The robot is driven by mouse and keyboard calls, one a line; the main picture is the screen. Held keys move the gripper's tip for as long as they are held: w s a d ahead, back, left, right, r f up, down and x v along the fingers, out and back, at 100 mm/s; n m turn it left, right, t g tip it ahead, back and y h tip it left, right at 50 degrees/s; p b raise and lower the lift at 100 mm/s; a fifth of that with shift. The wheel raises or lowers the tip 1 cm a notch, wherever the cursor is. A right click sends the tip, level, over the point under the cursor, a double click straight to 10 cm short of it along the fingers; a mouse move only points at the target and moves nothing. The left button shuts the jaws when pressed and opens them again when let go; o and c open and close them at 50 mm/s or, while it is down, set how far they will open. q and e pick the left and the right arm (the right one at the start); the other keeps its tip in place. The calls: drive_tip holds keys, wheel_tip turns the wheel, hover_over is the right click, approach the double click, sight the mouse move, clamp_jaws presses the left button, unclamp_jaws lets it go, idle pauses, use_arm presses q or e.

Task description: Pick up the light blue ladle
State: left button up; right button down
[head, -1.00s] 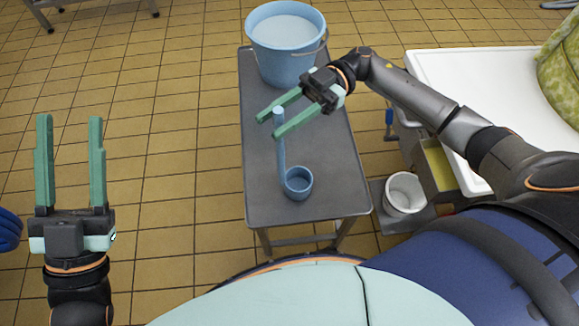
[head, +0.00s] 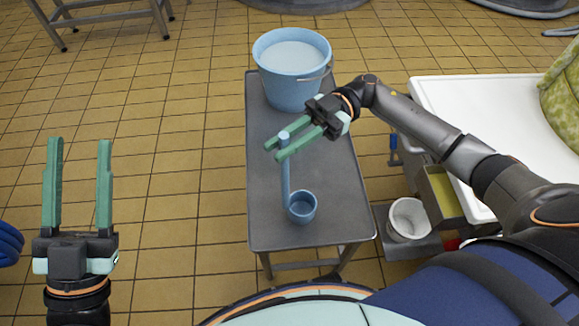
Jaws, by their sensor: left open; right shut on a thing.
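The light blue ladle (head: 286,181) has a long straight handle and a round cup at its near end. The cup is over the near part of a grey metal table (head: 261,231). My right gripper (head: 275,151) is shut on the upper end of the handle, with a green finger on each side. I cannot tell whether the cup touches the table top. My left gripper (head: 80,143) is open and empty, over the tiled floor at the left, well apart from the table.
A blue bucket (head: 294,93) with whitish contents stands at the table's far end. A white-topped table (head: 450,90) with a green patterned thing (head: 562,85) is at the right. A white bucket (head: 408,220) sits low beside the grey table.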

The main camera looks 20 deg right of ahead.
drive_tip(key=shift+r, duration=0.1)
drive_tip(key=shift+r, duration=0.2)
wheel_tip(320, 180, up, 2)
drive_tip(key=shift+r+p, duration=0.1)
drive_tip(key=shift+p, duration=0.4)
use_arm(q)
drive_tip(key=w+f+n+g+y+p, duration=0.1)
drive_tip(key=f+n+g+y, duration=0.1)
drive_tip(key=f, duration=0.7)
drive_tip(key=w+a+f+n+g+y+p, duration=0.1)
drive_tip(key=w+f+n+g+y, duration=0.1)
drive_tip(key=f, duration=0.7)
drive_tip(key=n+g+y, duration=0.1)
drive_tip(key=g+y, duration=0.1)
drive_tip(key=shift+w+a+f+y, duration=0.15)
drive_tip(key=shift+w+a+y, duration=0.05)
drive_tip(key=shift+y, duration=0.2)
use_arm(e)
drive_tip(key=w+d+r, duration=0.4)
drive_tip(key=d+r, duration=0.6)
drive_tip(key=d, duration=0.3)
drive_tip(key=shift+d, duration=0.2)
drive_tip(key=shift+w+r, duration=0.1)
use_arm(q)
drive_tip(key=shift+n, duration=0.3)
